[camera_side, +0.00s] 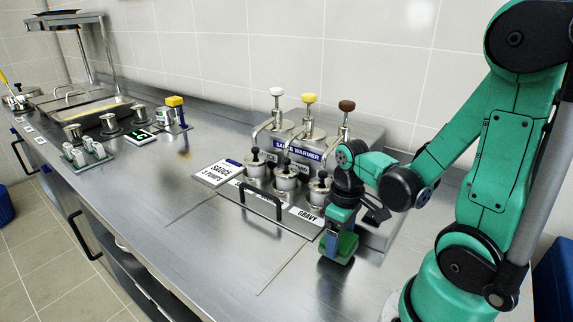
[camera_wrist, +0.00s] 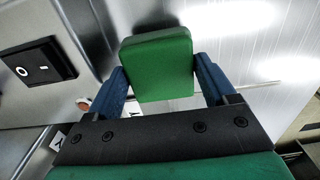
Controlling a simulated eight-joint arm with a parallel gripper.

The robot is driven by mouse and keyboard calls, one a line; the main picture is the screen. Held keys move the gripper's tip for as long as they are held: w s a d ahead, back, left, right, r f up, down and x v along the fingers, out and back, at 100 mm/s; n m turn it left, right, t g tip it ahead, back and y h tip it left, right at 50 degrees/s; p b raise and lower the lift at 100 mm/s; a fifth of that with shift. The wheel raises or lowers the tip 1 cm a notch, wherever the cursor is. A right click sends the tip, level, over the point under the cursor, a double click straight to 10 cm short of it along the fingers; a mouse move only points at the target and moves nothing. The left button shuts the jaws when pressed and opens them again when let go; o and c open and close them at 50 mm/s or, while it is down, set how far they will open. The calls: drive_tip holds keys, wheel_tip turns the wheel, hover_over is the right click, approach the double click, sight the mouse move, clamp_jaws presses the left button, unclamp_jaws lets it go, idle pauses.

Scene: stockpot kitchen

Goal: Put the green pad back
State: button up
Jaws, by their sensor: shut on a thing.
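My gripper (camera_side: 339,246) is low over the steel counter, just right of the sauce warmer, in the side view. In the wrist view its two blue fingers (camera_wrist: 165,88) are shut on the green pad (camera_wrist: 158,62), one finger on each side of it. The pad is a green block with rounded corners. In the side view the pad (camera_side: 348,246) shows between and beside the fingers, close to the counter; I cannot tell whether it touches the surface.
The sauce warmer (camera_side: 297,152) with three pumps stands left of my gripper. A sauce sign (camera_side: 217,172) lies in front of it. A black rocker switch (camera_wrist: 36,62) shows at left in the wrist view. The front counter (camera_side: 215,270) is mostly clear.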

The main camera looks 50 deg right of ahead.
sight(341, 238)
drive_tip(key=shift+f, duration=0.55)
drive_tip(key=o, duration=1)
drive_tip(key=shift+r, duration=0.15)
wheel_tip(341, 238, up, 12)
drive_tip(key=f, duration=0.1)
drive_tip(key=w+a+t, duration=0.4)
drive_tip(key=a, duration=0.1)
drive_tip(key=w+a+t, duration=0.3)
drive_tip(key=shift+w+a+r, duration=0.1)
drive_tip(key=shift+a+r, duration=0.05)
drive_tip(key=shift+r, duration=0.25)
